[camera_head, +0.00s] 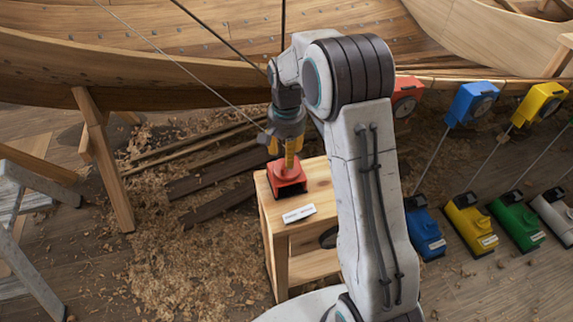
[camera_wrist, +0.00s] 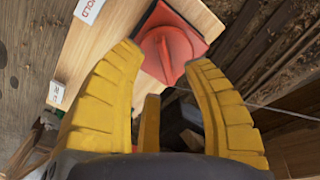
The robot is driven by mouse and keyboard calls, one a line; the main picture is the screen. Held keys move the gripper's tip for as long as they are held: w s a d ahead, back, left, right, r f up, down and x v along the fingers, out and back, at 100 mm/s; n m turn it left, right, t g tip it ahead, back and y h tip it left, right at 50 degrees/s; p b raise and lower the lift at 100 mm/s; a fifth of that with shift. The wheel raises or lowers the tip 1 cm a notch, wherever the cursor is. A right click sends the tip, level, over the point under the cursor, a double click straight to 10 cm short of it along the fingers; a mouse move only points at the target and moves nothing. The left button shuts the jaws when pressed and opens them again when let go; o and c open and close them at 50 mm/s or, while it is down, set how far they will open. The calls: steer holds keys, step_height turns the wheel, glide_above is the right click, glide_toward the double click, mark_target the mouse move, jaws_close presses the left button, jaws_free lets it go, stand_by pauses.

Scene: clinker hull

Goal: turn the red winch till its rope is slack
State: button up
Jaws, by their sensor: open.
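The red winch (camera_head: 289,184) sits on top of a wooden stand (camera_head: 310,182), below my gripper. In the wrist view the red winch (camera_wrist: 190,48) has a square base and a round top with a raised ridge across it. My gripper (camera_head: 287,153) points down just above the winch. Its yellow fingers (camera_wrist: 165,58) are spread apart, with the winch ahead of and between their tips and nothing held. A thin rope (camera_wrist: 285,110) runs straight off to the right in the wrist view. Whether the fingers touch the winch cannot be told.
A white label (camera_head: 299,214) lies on the stand. A red box (camera_head: 406,95) is partly hidden behind my arm. Blue (camera_head: 425,229), yellow (camera_head: 469,224), green (camera_head: 517,221) and white winches stand at right. A wooden hull (camera_head: 140,60) spans the back; a trestle (camera_head: 103,160) stands left.

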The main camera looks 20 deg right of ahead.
mark_target(286, 172)
steer(key=shift+f, duration=2.65)
jaws_close()
